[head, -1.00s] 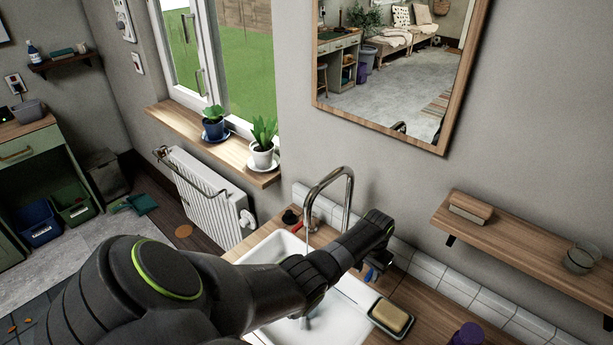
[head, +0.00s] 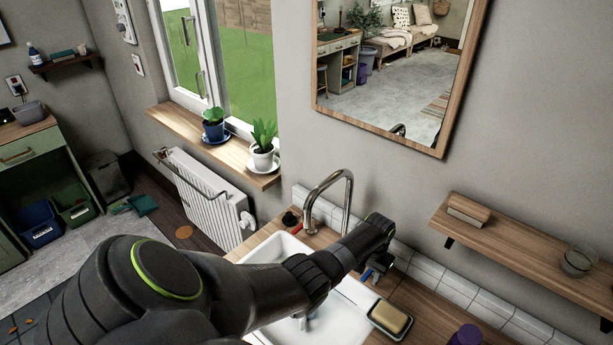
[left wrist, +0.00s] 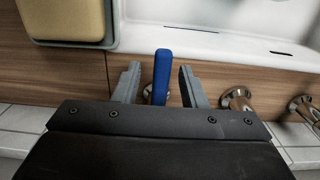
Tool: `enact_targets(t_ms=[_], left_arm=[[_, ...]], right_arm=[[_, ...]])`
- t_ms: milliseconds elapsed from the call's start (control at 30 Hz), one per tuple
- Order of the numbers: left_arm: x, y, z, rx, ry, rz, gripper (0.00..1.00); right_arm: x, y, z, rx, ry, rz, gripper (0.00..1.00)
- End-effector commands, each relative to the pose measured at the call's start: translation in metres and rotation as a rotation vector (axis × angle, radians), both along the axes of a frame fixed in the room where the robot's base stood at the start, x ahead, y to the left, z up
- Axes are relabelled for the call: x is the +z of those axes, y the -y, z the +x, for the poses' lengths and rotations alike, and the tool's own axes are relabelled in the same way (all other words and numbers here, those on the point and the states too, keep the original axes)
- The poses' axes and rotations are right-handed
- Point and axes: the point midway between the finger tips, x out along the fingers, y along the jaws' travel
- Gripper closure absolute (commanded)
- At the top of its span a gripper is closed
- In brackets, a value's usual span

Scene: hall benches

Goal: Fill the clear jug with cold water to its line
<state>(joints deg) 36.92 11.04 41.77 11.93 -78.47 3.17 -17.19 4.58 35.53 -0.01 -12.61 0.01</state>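My left arm reaches across the white sink (head: 262,250) to the worktop behind it. In the left wrist view my left gripper (left wrist: 159,69) is open, with a finger on each side of the blue tap lever (left wrist: 161,72); a gap shows on both sides. In the head view the blue lever (head: 367,275) is partly hidden by the gripper. The curved metal spout (head: 348,195) stands behind the sink, with a red lever (head: 296,229) to its left. A greyish shape shows in the basin below my arm; I cannot tell whether it is the clear jug. My right gripper is not in view.
A soap dish with a yellow sponge (head: 390,317) sits right of the sink. A purple object (head: 467,336) is at the lower right. A wooden shelf (head: 520,250) holds a block and a glass jar (head: 577,262). A mirror (head: 390,70) hangs above.

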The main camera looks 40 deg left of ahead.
Motion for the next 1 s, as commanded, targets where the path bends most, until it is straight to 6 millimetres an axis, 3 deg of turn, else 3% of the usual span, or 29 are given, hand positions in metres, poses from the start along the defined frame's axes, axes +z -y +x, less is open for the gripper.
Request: enact_targets(t_ms=[167,800,1000], left_arm=[[0.002,0.000,0.000,-0.001,0.001,0.000,0.62],[0.063,0.000,0.001,-0.002,0.002,0.000,0.62],[0.070,0.000,0.000,-0.001,0.000,0.001,0.62]], right_arm=[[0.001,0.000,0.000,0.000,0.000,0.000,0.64],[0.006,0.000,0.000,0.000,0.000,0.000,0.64],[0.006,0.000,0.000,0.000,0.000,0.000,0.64]])
